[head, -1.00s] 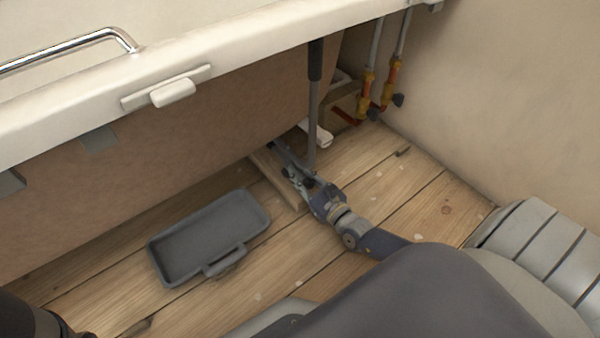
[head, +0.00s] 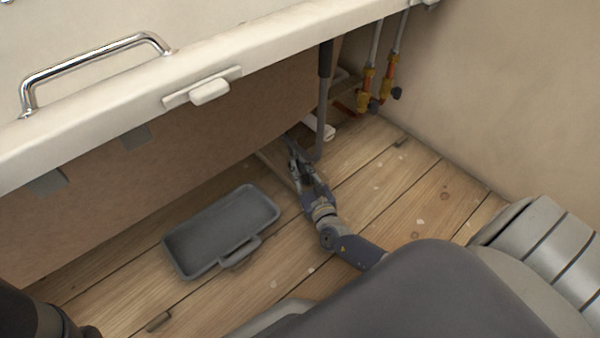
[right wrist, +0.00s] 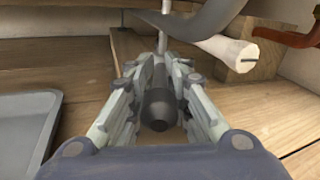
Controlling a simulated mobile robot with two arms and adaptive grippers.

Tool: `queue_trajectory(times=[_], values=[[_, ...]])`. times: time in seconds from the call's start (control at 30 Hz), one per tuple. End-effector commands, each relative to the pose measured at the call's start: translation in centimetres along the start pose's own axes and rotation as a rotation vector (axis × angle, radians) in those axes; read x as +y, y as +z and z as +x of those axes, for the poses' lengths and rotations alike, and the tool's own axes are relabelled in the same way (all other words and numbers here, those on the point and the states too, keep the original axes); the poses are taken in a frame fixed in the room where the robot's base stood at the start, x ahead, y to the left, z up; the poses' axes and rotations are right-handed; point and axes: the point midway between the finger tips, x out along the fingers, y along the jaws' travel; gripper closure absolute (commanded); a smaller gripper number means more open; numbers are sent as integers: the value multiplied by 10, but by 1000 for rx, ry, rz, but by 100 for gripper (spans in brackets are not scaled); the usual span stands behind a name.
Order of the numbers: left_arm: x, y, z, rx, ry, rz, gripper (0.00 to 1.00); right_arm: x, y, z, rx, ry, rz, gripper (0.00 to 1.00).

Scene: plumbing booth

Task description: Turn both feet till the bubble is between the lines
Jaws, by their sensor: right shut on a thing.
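The bath (head: 120,98) stands along the back left with a brown side panel (head: 150,190) under its rim. A pale block on a strip (head: 210,92) sits on the rim; I cannot make out a bubble or lines there. My right gripper (head: 297,150) is low at the panel's far end, under the bath. In the right wrist view, the right gripper (right wrist: 162,75) is shut on a dark grey cylindrical foot (right wrist: 158,108) with a thin pale rod (right wrist: 162,42) above it. The other foot is not identifiable. My left gripper is out of view.
A grey tray (head: 222,230) lies on the plank floor (head: 400,205), left of my right arm. A dark grey pipe (head: 323,110) hangs beside the gripper, with a white pipe end (right wrist: 228,50) close by. Copper pipes with valves (head: 366,88) stand in the corner.

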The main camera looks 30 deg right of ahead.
Motion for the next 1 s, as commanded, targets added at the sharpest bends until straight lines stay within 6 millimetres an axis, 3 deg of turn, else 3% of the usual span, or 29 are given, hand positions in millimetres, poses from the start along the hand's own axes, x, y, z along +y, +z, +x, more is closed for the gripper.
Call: queue_trajectory(times=[0.2, 0.23, 0.3, 0.73, 1.0], values=[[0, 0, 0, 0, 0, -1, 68, 1, 3, 0, -6, 1, -1, 100], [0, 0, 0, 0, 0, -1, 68, 0, 3, 0, -6, 1, -1, 79], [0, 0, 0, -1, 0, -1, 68, 0, 3, 0, -5, 1, -1, 67], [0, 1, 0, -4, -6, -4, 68, 0, 0, -7, -1, 2, -1, 67], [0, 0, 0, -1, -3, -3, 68, 0, 0, -54, 0, 3, 0, 67]])
